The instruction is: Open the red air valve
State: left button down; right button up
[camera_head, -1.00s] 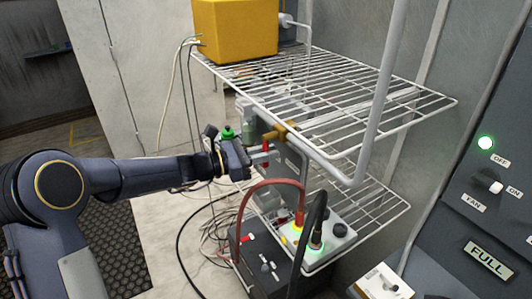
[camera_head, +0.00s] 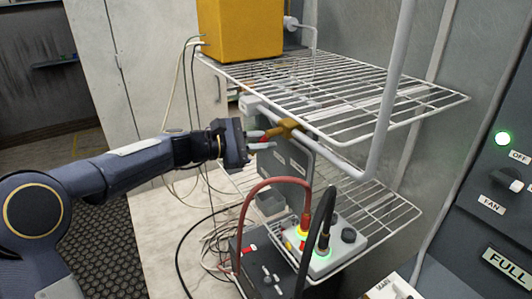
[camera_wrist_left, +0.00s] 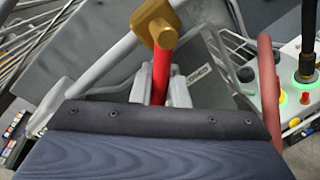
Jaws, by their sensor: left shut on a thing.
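The red air valve handle (camera_head: 265,138) is a short red lever on a brass valve body (camera_head: 287,127), beside the front edge of the upper wire shelf. The lever points left and slightly down from the brass body in the head view. My left gripper (camera_head: 262,141) is shut on the red lever, with pale fingers around it. In the left wrist view the red lever (camera_wrist_left: 161,78) runs from the brass body (camera_wrist_left: 157,25) down between the gripper's fingers (camera_wrist_left: 172,95). The fingertips are partly hidden behind the dark gripper housing. My right gripper is not in view.
The wire shelf (camera_head: 340,95) and its pale upright post (camera_head: 390,100) are close right of the valve. Below stands a control box (camera_head: 318,250) with red and black cables. A yellow box (camera_head: 240,28) sits on the shelf. A grey panel (camera_head: 500,160) is at right.

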pick_arm(q)
jog(key=m+b, duration=0.1)
jog(key=r+m+b, duration=0.1)
jog(key=m, duration=0.1)
jog(key=w+m+y+b, duration=0.1)
jog(key=shift+a+r+m+t, duration=0.2)
jog(key=shift+a+m+t, duration=0.1)
jog(key=shift+a+m, duration=0.1)
jog(key=shift+w+r+m+t+y+b, duration=0.1)
jog(key=shift+r+m+t+y+b, duration=0.1)
jog(key=shift+r+m+b, duration=0.45)
jog(key=shift+r+m+t+y+b, duration=0.25)
jog(key=shift+m+b, duration=0.45)
jog(key=shift+m, duration=0.35)
jog(key=shift+a+r, duration=0.1)
jog(key=c, duration=1.5)
grip_release()
jog(key=b+v, duration=0.1)
jog(key=v, duration=0.6)
jog(key=shift+s+a, duration=0.2)
jog(key=shift+a, duration=0.1)
jog(key=shift+s, duration=0.1)
